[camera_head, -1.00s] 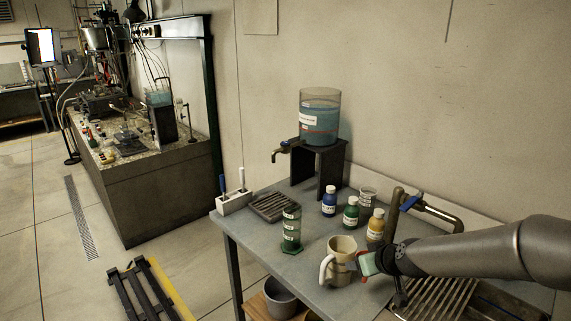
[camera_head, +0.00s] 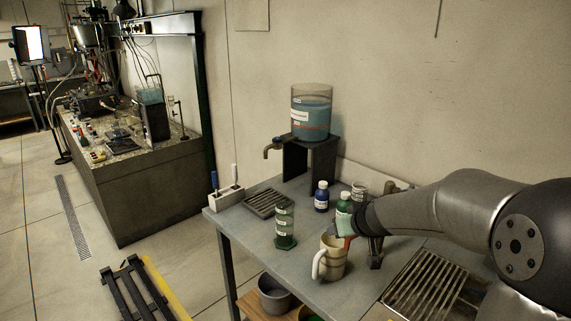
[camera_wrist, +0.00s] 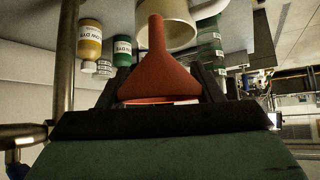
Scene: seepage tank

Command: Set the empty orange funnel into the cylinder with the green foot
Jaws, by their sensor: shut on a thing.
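The orange funnel (camera_wrist: 160,62) is between the two dark fingers of my gripper (camera_wrist: 160,90), which is shut on it. The wrist picture is upside down, so its spout points downward. In the head view only a small red piece of the funnel (camera_head: 349,241) shows below my gripper (camera_head: 345,226). The clear cylinder with the green foot (camera_head: 285,222) stands upright on the table, left of my gripper and apart from it. It holds some green at its bottom. A green cylinder shape (camera_wrist: 210,38) also shows in the wrist view, right of the spout.
A cream jug (camera_head: 332,258) stands just below my gripper, between it and the table's front. Blue (camera_head: 321,197) and green (camera_head: 343,210) bottles stand behind. A dark rack (camera_head: 266,203) and a tank on a stand (camera_head: 311,115) are at the back left.

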